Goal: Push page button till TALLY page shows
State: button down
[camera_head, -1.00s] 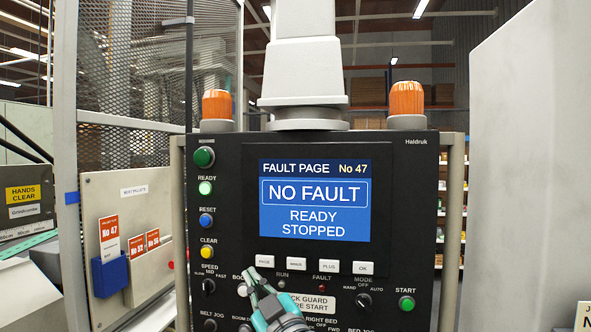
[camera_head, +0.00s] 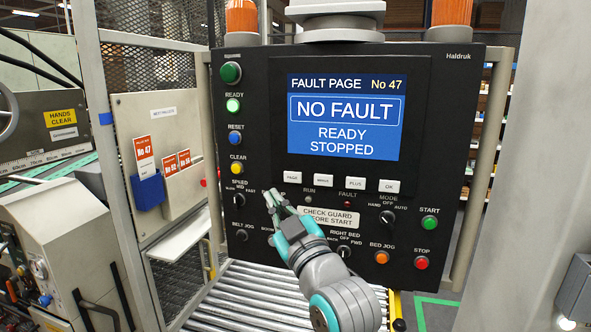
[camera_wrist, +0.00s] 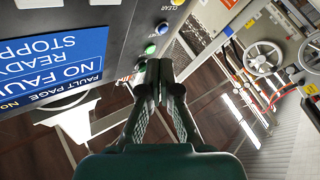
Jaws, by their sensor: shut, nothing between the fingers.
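The black control panel (camera_head: 262,90) carries a blue screen (camera_head: 346,117) that reads FAULT PAGE No 47, NO FAULT, READY STOPPED. The white PAGE button (camera_head: 292,177) is at the left end of a row of white buttons under the screen. My gripper (camera_head: 272,196) is shut and empty, its tips below and left of the PAGE button, seemingly apart from it. In the wrist view my gripper (camera_wrist: 159,65) shows shut fingers, with the screen (camera_wrist: 52,62) upside down at left; the PAGE button is not seen there.
Beside PAGE are the MINUS (camera_head: 323,180), PLUS (camera_head: 356,183) and OK (camera_head: 389,186) buttons. The speed knob (camera_head: 239,200) is left of my fingertips. A CHECK GUARD label (camera_head: 328,217) is partly behind my gripper. Red STOP (camera_head: 421,262) and green START (camera_head: 429,222) are lower right.

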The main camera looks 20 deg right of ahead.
aim_at(285, 173)
jog(key=shift+w+d, duration=0.85)
jog(key=shift+w, duration=0.35)
jog(key=shift+w+d, duration=0.9)
jog(key=shift+w, duration=0.25)
jog(key=shift+w+d, duration=0.85)
jog(key=shift+w, duration=0.35)
jog(key=shift+w, duration=0.1)
jog(key=shift+w+d, duration=0.2)
jog(key=shift+w, duration=0.05)
jog(key=shift+w+d, duration=0.25)
jog(key=shift+w, duration=0.05)
jog(key=shift+s, duration=0.1)
jog(key=shift+s+a, duration=0.45)
jog(key=shift+s, duration=0.1)
jog(key=shift+s+a, duration=0.75)
jog(key=shift+s, duration=0.3)
jog(key=shift+s+a, duration=0.75)
jog(key=shift+s, duration=0.25)
